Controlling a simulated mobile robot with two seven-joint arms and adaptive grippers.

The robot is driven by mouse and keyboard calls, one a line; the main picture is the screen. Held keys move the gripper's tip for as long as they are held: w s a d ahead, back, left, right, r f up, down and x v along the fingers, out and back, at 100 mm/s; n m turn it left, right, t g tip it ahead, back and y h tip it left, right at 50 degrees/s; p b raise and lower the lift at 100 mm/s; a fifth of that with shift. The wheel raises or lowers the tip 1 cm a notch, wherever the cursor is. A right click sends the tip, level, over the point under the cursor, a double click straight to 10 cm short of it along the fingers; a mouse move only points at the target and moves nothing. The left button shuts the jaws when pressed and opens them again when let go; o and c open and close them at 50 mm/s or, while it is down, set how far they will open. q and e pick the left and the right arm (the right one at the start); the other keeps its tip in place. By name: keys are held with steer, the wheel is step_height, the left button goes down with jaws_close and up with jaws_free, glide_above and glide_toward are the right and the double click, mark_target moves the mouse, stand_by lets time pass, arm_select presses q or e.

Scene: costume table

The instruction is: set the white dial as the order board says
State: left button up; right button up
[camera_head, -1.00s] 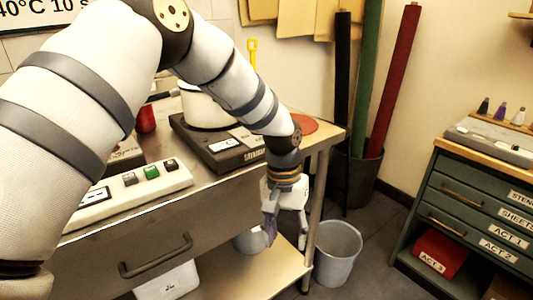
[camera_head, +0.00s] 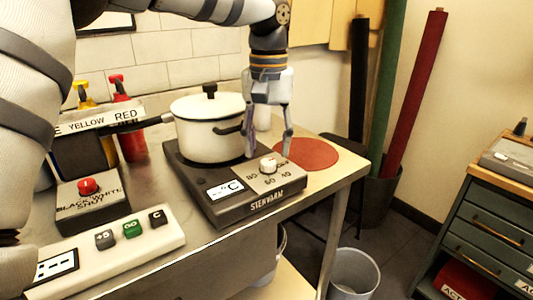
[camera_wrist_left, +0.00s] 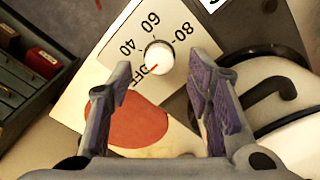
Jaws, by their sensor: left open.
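The white dial (camera_head: 268,165) is on the front panel of the dark hot plate (camera_head: 230,212), beside numbers. In the left wrist view the dial (camera_wrist_left: 158,56) has a red mark pointing toward OFF, with 40, 60 and 80 around it. My left gripper (camera_head: 269,150) points down over the dial, open, its fingers to either side. In the wrist view the dial shows beyond the gap between the fingers (camera_wrist_left: 158,82); I cannot tell whether they touch it. Part of a framed board (camera_head: 108,24) shows at the upper left, its text hidden. My right gripper is out of view.
A white lidded pot (camera_head: 205,128) stands on the hot plate close to my left gripper. A red round mat (camera_head: 308,153) lies to the right. A button strip (camera_head: 115,250), a red-button box (camera_head: 92,205) and bottles (camera_head: 130,140) stand at left. A bin (camera_head: 352,275) is on the floor.

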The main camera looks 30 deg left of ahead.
mark_target(268, 161)
arm_select(q)
steer(key=shift+f, duration=1.6)
steer(key=shift+c, duration=0.6)
jaws_close()
steer(key=shift+m, duration=0.4)
steer(key=m, duration=0.5)
steer(key=shift+m, duration=0.3)
steer(key=m, duration=0.5)
steer(key=shift+m, duration=0.4)
